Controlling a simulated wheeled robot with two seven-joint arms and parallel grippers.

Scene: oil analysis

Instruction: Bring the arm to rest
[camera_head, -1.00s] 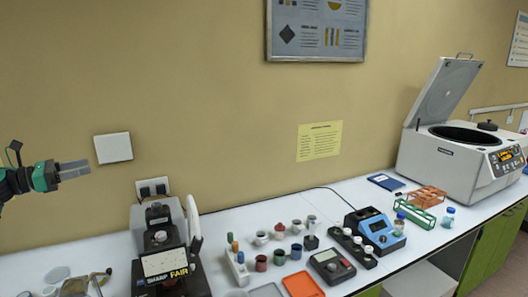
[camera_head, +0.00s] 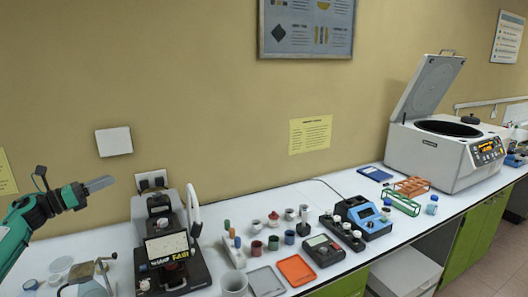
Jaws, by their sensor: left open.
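My left gripper (camera_head: 99,184) is at the left of the head view, raised above the bench and in front of the tan wall. Its fingers point to the right and hold nothing. They overlap in this view, so the gap between them is hard to see. My green and black left arm comes in from the lower left edge. My right gripper is not in view.
The white bench (camera_head: 335,190) runs along the wall. Below the left gripper stands a dark microscope-like instrument (camera_head: 165,245). Small cups, an orange tray (camera_head: 296,270), a blue device (camera_head: 368,222) and an open centrifuge (camera_head: 440,155) stand further right.

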